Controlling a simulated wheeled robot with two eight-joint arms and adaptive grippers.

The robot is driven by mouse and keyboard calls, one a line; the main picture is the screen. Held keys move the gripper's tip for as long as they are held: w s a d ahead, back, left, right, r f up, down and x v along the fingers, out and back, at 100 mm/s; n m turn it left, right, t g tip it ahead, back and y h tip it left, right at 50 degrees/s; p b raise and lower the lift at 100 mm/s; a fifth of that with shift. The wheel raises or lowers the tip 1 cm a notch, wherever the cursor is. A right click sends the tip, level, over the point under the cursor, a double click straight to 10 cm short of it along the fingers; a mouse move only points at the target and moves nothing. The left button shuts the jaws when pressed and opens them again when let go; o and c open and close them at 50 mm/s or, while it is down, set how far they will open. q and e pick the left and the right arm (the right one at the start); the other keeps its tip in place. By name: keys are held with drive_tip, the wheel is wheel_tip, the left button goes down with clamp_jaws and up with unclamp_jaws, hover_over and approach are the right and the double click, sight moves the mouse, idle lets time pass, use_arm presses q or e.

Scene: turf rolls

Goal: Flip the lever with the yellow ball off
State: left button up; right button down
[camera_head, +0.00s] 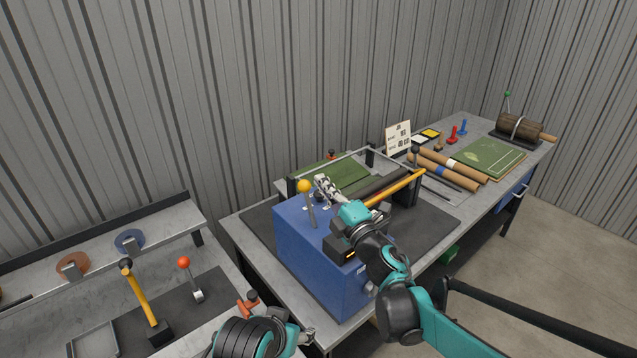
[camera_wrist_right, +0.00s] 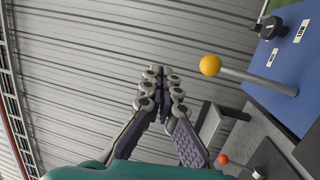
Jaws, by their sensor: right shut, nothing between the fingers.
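The lever with the yellow ball (camera_head: 304,186) stands nearly upright on top of the blue machine box (camera_head: 300,245). In the right wrist view the yellow ball (camera_wrist_right: 210,65) sits on a grey rod that rises from the blue surface. My right gripper (camera_head: 321,183) is shut and empty, just right of the ball in the head view. In the right wrist view its fingertips (camera_wrist_right: 156,75) are together, with a visible gap to the ball. My left gripper (camera_head: 305,337) is low at the bottom edge, away from the lever; its fingers are too unclear to judge.
A black knob (camera_wrist_right: 270,28) and small white labels are on the blue box. A yellow bar (camera_head: 400,187) and dark roller lie behind my right arm. A red-ball lever (camera_head: 184,263) and a yellow-handled tool (camera_head: 140,298) are on the left bench. Cardboard tubes (camera_head: 455,165) lie at right.

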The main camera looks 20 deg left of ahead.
use_arm(q)
drive_tip(key=shift+w+a+r+p, duration=0.15)
drive_tip(key=shift+a+r+p, duration=0.15)
drive_tip(key=shift+r+p, duration=0.3)
use_arm(e)
drive_tip(key=s+d+r, duration=0.3)
drive_tip(key=shift+s+r, duration=0.1)
drive_tip(key=shift+s, duration=0.1)
drive_tip(key=shift+d, duration=0.1)
drive_tip(key=s+d+f+m+t+h+b, duration=0.1)
drive_tip(key=d+f+m+t+h+b, duration=0.15)
drive_tip(key=d+m+h, duration=0.7)
drive_tip(key=d+f+m+t+h+b, duration=0.1)
drive_tip(key=d+f+m+h, duration=0.45)
drive_tip(key=d, duration=0.95)
drive_tip(key=s+d+f+m+g+b, duration=0.2)
drive_tip(key=s+d+f+m+g, duration=0.4)
drive_tip(key=s+d+f+m, duration=0.4)
use_arm(q)
wheel_tip(320, 180, down, 7)
drive_tip(key=b, duration=0.1)
use_arm(e)
drive_tip(key=s+a+f+m+g, duration=0.2)
drive_tip(key=s+f+g, duration=0.2)
drive_tip(key=s+f, duration=0.6)
drive_tip(key=shift+s, duration=0.75)
